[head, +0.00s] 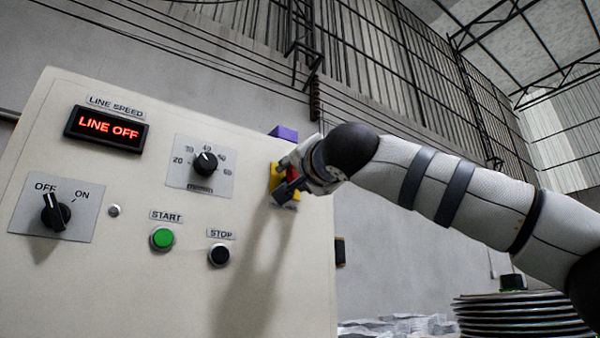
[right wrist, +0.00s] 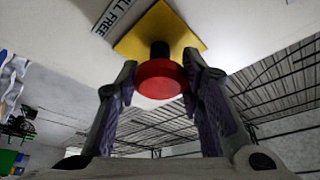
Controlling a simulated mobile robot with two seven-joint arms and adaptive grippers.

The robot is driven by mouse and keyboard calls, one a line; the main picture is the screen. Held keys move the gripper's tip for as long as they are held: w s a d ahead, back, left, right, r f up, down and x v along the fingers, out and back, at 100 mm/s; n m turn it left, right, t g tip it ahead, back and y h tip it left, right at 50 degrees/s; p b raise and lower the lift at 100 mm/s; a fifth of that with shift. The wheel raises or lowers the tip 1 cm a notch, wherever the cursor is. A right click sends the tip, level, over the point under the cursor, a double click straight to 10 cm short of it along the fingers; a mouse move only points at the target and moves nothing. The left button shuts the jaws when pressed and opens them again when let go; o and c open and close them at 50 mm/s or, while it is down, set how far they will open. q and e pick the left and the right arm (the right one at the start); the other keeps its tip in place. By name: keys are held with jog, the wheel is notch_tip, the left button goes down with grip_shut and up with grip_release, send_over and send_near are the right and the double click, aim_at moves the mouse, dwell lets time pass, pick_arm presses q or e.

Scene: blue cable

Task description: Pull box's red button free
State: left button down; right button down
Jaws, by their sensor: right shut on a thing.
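The box (head: 120,285) is a large cream control cabinet with a sloping top edge. Its red button (right wrist: 160,80) is a round knob on a short black stem, standing out from a yellow plate (right wrist: 160,30). The yellow plate also shows near the box's right edge in the head view (head: 285,204), where my gripper mostly hides the button. My right gripper (head: 287,182) is at the button, its two fingers on either side of the knob in the right wrist view (right wrist: 160,66), shut on it. My left gripper is not in view.
The panel carries a lit LINE OFF display (head: 107,129), a speed dial (head: 205,163), an OFF/ON switch (head: 56,212), a green START button (head: 162,238) and a black STOP button (head: 219,255). Stacked dark discs (head: 520,316) stand at the lower right.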

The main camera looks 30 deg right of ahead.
jog(key=c, duration=1.5)
grip_release()
jog(key=o, duration=0.4)
jog(key=shift+s, duration=0.1)
jog(key=shift+o, duration=0.2)
jog(key=shift+s, duration=0.1)
jog(key=v, duration=1.2)
